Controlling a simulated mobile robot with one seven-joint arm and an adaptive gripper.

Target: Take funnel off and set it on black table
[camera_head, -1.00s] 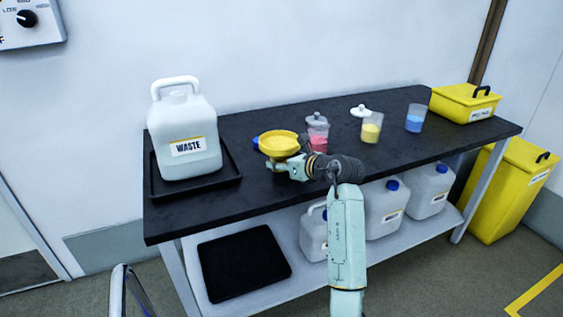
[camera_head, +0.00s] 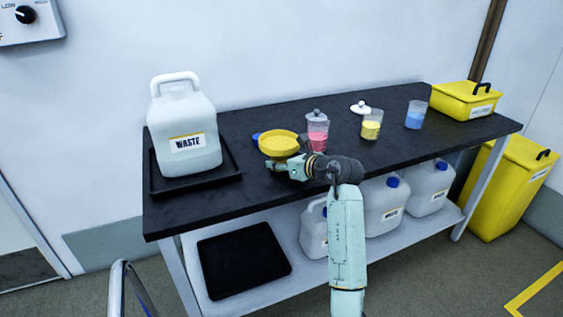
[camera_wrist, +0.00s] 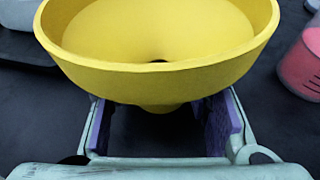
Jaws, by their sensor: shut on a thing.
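The yellow funnel (camera_head: 279,142) is upright, wide mouth up, over the left-middle part of the black table (camera_head: 262,203). My gripper (camera_head: 275,165) is shut on the funnel from the near right side. In the wrist view the funnel (camera_wrist: 160,68) fills the top, and my gripper (camera_wrist: 160,125) has its purple-lined fingers on either side of the funnel's lower part. The funnel's stem tip is hidden, so I cannot tell whether it touches the table. The white WASTE jug (camera_head: 187,125) stands to the left with no funnel in it.
The jug stands in a black tray (camera_head: 228,178). A blue cap (camera_head: 256,136) lies just behind the funnel. A pink-filled beaker (camera_head: 317,135), yellow-filled beaker (camera_head: 371,125) and blue-filled beaker (camera_head: 415,115) stand to the right. The front left of the table is clear.

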